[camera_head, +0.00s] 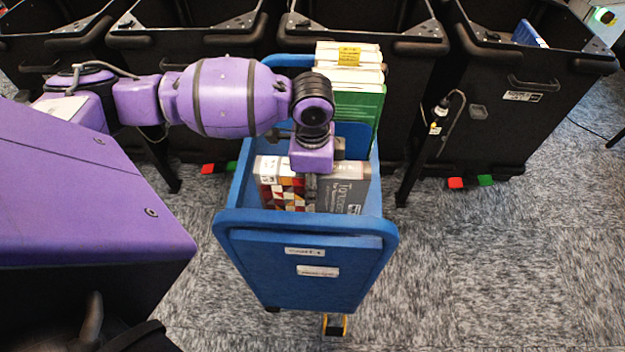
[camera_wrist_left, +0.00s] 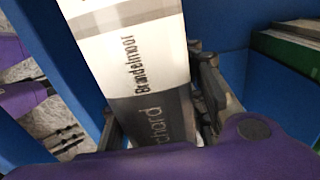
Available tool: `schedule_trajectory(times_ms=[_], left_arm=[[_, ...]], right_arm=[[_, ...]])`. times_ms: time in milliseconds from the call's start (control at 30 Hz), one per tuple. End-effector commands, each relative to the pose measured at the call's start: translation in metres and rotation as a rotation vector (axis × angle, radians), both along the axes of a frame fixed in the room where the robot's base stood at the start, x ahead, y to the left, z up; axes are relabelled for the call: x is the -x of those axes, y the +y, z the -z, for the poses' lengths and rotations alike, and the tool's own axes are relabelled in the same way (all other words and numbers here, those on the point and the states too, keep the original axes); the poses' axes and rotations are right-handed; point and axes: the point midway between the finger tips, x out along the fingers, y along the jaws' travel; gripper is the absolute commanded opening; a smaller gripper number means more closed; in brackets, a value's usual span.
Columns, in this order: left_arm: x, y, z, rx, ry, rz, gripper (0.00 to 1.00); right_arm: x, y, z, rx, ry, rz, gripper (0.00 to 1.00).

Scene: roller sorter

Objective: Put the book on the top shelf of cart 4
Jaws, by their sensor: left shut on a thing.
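A book (camera_head: 343,193) with a grey cover and a red, white and orange pattern is within the upper part of the blue cart (camera_head: 305,225). Its white and grey spine faces up, and it reads "Brandelmoor" in the left wrist view (camera_wrist_left: 140,60). My left gripper (camera_head: 311,188) is shut on the book from above, with a finger on each side of the spine in the left wrist view (camera_wrist_left: 160,108). I cannot tell whether the book's lower edge touches the shelf. The cart's front labels are too small to read. My right gripper is not in view.
White and green books (camera_head: 352,90) stand at the far end of the cart. Several black bins (camera_head: 510,85) line the back. Red and green floor markers (camera_head: 456,183) lie below them. Grey carpet (camera_head: 500,270) is clear to the right.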

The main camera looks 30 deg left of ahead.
Motion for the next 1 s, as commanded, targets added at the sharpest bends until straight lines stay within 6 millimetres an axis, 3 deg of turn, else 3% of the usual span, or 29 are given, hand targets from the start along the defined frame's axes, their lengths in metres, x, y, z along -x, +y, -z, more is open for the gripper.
schedule_trajectory(times_ms=[133,167,300,667,833,1000], left_arm=[[-0.001,0.0,0.001,0.001,-0.003,0.0,0.0],[-0.001,0.0,0.001,0.0,-0.004,0.0,0.41],[-0.001,0.0,0.001,0.001,-0.003,0.0,0.59],[0.0,0.0,0.0,0.0,0.001,0.0,0.59],[0.0,0.0,-0.023,0.0,-0.002,0.001,0.59],[-0.001,0.0,-0.061,0.0,-0.005,0.001,0.59]], right_arm=[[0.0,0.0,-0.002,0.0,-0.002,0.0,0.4],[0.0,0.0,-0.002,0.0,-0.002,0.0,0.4],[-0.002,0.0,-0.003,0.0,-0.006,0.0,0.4],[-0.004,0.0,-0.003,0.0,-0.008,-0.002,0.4],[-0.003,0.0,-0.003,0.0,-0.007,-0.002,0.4],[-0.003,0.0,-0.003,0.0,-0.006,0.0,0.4]])
